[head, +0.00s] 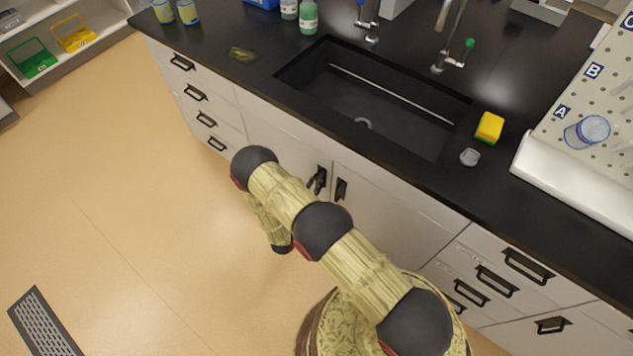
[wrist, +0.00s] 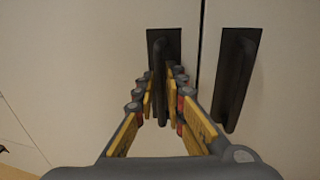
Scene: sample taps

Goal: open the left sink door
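The left sink door (head: 280,140) is a pale panel under the sink and looks shut, level with the right door (head: 383,213). Its dark upright handle (head: 319,178) sits near its right edge, close to the right door's handle (head: 341,189). In the wrist view, the left door's handle (wrist: 162,85) stands between the fingers of my gripper (wrist: 161,78), one finger on each side. The fingertips are drawn close in on the bar and look shut on it. In the head view my arm hides much of the gripper and the lower door.
The black counter with the sink (head: 375,95) overhangs the doors. Drawers (head: 195,93) lie to the left and more drawers (head: 490,285) to the right. A yellow sponge (head: 489,128) lies on the counter. The floor (head: 140,190) before the left door and drawers is clear.

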